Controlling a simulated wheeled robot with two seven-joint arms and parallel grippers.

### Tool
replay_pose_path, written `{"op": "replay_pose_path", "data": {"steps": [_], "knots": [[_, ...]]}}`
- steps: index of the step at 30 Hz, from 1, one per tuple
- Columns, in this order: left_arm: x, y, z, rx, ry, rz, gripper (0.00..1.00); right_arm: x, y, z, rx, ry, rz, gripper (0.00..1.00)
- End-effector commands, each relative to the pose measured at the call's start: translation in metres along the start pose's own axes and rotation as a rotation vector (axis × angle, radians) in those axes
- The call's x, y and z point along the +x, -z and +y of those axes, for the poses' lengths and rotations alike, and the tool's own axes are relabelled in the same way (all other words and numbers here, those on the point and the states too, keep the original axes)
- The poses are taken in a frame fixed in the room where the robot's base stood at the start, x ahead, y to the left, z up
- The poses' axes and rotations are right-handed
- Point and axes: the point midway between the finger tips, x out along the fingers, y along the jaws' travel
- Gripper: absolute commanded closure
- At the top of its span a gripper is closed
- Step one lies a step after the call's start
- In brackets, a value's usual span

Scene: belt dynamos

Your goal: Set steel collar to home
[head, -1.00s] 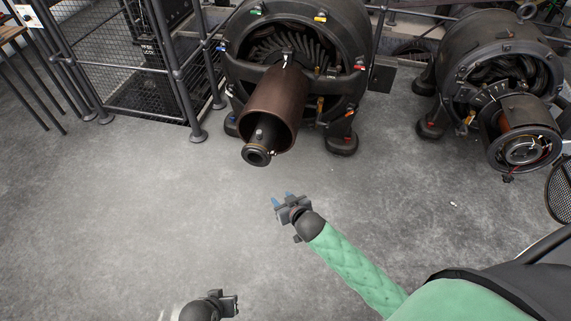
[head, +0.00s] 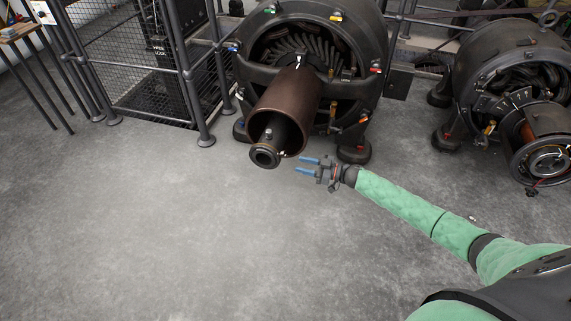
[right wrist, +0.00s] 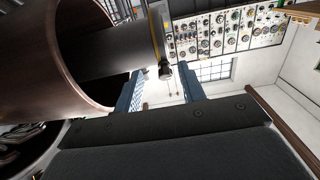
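The collar (head: 265,156) appears to be the dark ring at the front end of the shaft coming out of the brown cylinder on the middle dynamo (head: 345,45). A small knob (head: 268,133) stands up from the shaft behind it. In the right wrist view the collar (right wrist: 158,35) has a yellow edge, and a small stud (right wrist: 165,72) points toward the gap between my fingers. My right gripper (head: 302,165) is open and empty, just right of the collar, blue fingers pointing left at it. It also shows in the right wrist view (right wrist: 160,88). My left gripper is out of view.
The brown cylinder (head: 296,100) surrounds the shaft behind the collar and lies close to my right fingers. A second dynamo (head: 510,70) stands at the right. A mesh fence (head: 120,55) stands at the left. The grey floor (head: 180,230) in front is clear.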

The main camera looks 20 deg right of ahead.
Motion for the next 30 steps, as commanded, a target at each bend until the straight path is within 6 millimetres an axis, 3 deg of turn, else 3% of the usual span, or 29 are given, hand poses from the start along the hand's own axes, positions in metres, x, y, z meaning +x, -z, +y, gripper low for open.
{"op": "replay_pose_path", "data": {"steps": [15,28,30], "knots": [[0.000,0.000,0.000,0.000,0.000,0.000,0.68,0.066,0.001,-0.001,0.001,0.001,0.003,0.60],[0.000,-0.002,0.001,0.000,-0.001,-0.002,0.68,0.075,0.000,-0.001,0.000,0.000,0.001,0.60],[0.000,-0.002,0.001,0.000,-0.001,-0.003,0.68,0.075,0.000,-0.001,0.000,0.000,0.001,0.72]]}}
